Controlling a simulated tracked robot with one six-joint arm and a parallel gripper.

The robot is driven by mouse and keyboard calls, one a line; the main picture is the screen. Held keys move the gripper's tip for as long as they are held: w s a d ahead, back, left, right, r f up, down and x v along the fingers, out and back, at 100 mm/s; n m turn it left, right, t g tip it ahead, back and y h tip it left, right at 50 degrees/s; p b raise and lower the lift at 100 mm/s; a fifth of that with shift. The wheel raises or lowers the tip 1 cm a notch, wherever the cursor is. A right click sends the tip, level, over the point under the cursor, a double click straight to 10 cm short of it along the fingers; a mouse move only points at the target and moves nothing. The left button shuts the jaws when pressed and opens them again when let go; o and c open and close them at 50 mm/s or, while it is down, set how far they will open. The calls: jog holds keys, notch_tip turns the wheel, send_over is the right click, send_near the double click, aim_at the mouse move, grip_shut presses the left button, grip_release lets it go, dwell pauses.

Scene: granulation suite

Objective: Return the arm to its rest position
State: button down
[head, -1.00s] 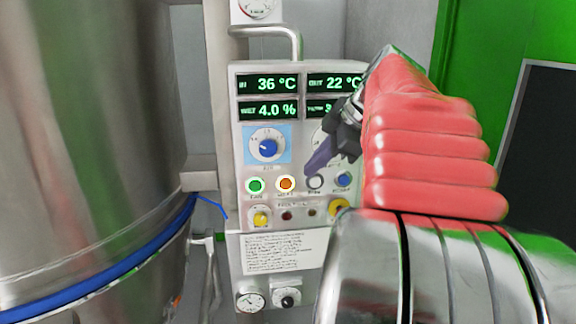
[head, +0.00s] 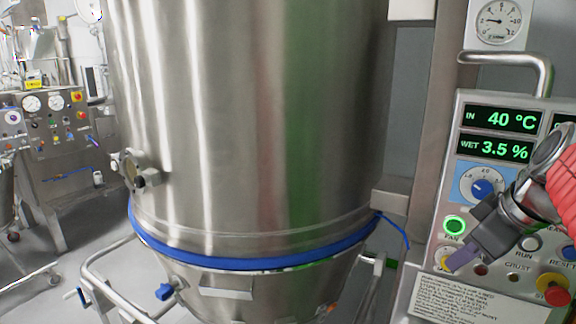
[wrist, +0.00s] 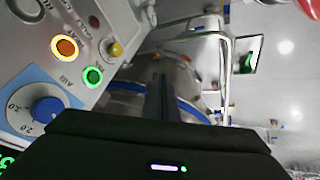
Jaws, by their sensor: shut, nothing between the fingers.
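My gripper (head: 462,256) is in front of the control panel's lower left part, with its dark fingers pointing down and left, below the green-lit fan button (head: 455,225). The fingers are shut together with nothing between them. In the wrist view my gripper (wrist: 160,98) shows as a dark body with the closed fingers pointing away from it. My red-sleeved arm comes in from the right edge of the head view. I cannot tell whether the fingers touch the panel.
A large steel vessel (head: 255,120) with a blue band (head: 250,262) stands left of the panel (head: 470,98). The wrist view shows a lit orange button (wrist: 65,47) and a blue knob (wrist: 46,109). Another gauge panel (head: 55,118) stands far left, with grey floor before it.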

jog(key=s+a+f+m, duration=0.3)
jog(key=s+a+f, duration=0.2)
jog(key=a+f, duration=0.2)
jog(key=s+a+f+m, duration=0.3)
jog(key=a+f, duration=0.4)
jog(key=a, duration=0.4)
jog(key=shift+s+f+h, duration=0.15)
jog(key=shift+s+h, duration=0.25)
jog(key=shift+s, duration=0.45)
jog(key=shift+a, duration=0.1)
dwell(0.6)
